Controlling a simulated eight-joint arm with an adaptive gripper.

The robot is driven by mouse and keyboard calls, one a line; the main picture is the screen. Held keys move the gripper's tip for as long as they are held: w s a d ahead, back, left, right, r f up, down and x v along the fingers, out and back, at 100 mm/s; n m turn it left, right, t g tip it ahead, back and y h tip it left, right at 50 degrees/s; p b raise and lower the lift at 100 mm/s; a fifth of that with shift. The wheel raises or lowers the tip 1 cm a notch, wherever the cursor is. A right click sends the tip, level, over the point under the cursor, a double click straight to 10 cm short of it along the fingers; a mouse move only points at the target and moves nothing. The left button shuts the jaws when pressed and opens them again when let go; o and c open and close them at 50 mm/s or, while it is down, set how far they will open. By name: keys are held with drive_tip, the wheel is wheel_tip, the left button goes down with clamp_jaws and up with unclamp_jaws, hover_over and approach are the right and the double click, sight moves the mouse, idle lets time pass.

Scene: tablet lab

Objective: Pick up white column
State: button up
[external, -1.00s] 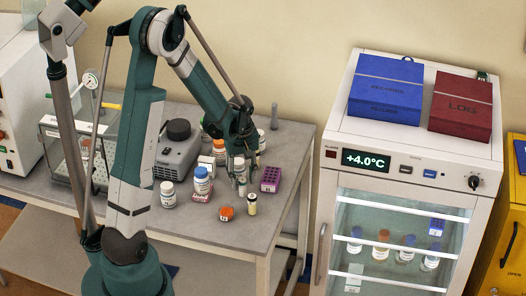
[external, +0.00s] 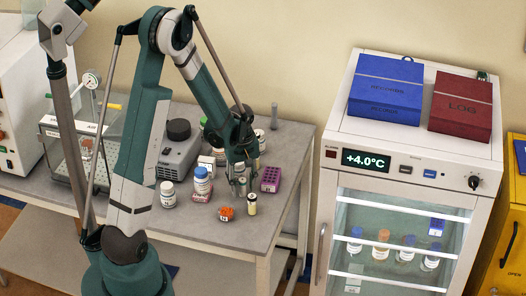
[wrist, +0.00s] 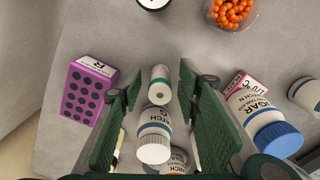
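A small white column (wrist: 159,92) with a teal band and a dark hole in its end stands between my fingers in the wrist view. My gripper (wrist: 160,78) is open, one green pad on each side of the column, with a gap visible on both sides. A white-capped bottle (wrist: 155,135) stands just below the column in the picture, also between the fingers.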

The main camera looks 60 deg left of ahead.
sight(243, 178)
drive_tip(key=shift+c, duration=0.4)
drive_tip(key=c, duration=0.9)
drive_tip(key=shift+r, duration=0.1)
drive_tip(key=shift+r, duration=4.9)
